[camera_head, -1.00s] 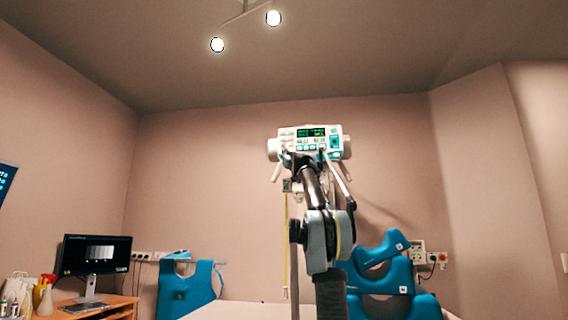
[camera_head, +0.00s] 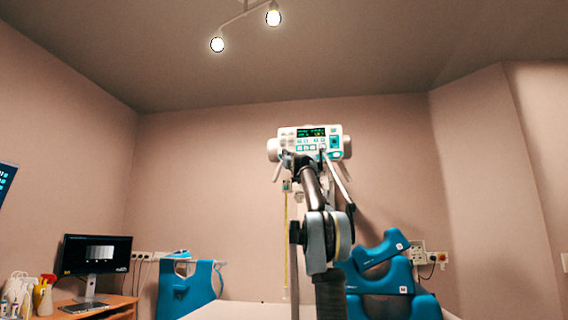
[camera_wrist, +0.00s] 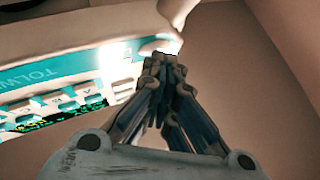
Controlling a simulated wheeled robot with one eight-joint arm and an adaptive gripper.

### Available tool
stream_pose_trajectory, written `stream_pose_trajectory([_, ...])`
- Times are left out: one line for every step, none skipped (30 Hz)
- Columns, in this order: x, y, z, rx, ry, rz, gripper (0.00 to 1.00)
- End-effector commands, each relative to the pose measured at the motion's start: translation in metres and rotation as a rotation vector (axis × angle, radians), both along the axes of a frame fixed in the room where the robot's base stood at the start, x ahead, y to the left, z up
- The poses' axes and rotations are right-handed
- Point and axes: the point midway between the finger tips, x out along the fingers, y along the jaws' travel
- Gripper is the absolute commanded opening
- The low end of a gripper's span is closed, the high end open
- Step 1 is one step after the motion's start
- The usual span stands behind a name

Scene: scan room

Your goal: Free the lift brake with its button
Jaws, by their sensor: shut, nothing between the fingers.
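The white control panel (camera_head: 320,131) with a dark green-lit display and teal-edged buttons faces me in the head view. It shows upside down at the left of the wrist view (camera_wrist: 65,33), with lettering on a teal strip. A pale oval button (camera_wrist: 158,46) on teal sits at the panel's end, just beyond my fingertips. I cannot read which button is the lift brake's. My gripper (camera_wrist: 164,62) is shut and empty, its tips close to that button; I cannot tell whether they touch. In the head view my arm hides the area below the panel.
Pale handles hang at the panel's sides. Blue padded supports (camera_head: 380,270) stand lower right, and a blue apron-like piece (camera_head: 187,290) lower left. A desk with a monitor (camera_head: 96,254) is far left. The wall right of the panel is clear.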

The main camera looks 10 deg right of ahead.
Motion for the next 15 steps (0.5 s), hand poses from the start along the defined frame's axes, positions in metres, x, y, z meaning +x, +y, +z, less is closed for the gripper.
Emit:
stream_pose_trajectory([-0.001, 0.000, 0.000, 0.000, 0.000, 0.000, 0.00])
stream_pose_trajectory([-0.001, 0.000, 0.000, 0.000, 0.000, 0.000, 0.00])
stream_pose_trajectory([-0.002, 0.001, 0.000, 0.000, 0.000, 0.000, 0.00])
stream_pose_trajectory([-0.003, 0.001, 0.000, 0.000, 0.000, 0.000, 0.00])
stream_pose_trajectory([-0.005, 0.001, 0.000, 0.000, 0.000, 0.000, 0.00])
stream_pose_trajectory([-0.006, 0.002, 0.000, 0.000, 0.000, 0.000, 0.00])
stream_pose_trajectory([-0.007, 0.002, 0.000, 0.000, 0.000, 0.000, 0.00])
stream_pose_trajectory([-0.009, 0.003, 0.000, 0.000, 0.000, 0.000, 0.00])
stream_pose_trajectory([-0.011, 0.004, 0.000, 0.000, 0.000, 0.000, 0.00])
stream_pose_trajectory([-0.012, 0.004, 0.000, 0.000, 0.000, 0.000, 0.00])
stream_pose_trajectory([-0.013, 0.004, 0.000, 0.000, 0.000, 0.000, 0.00])
stream_pose_trajectory([-0.014, 0.005, 0.000, 0.000, 0.000, 0.000, 0.00])
stream_pose_trajectory([-0.015, 0.005, 0.000, 0.000, 0.000, 0.000, 0.00])
stream_pose_trajectory([-0.015, 0.005, 0.000, 0.000, 0.000, 0.000, 0.00])
stream_pose_trajectory([-0.015, 0.005, 0.000, 0.000, 0.000, 0.000, 0.00])
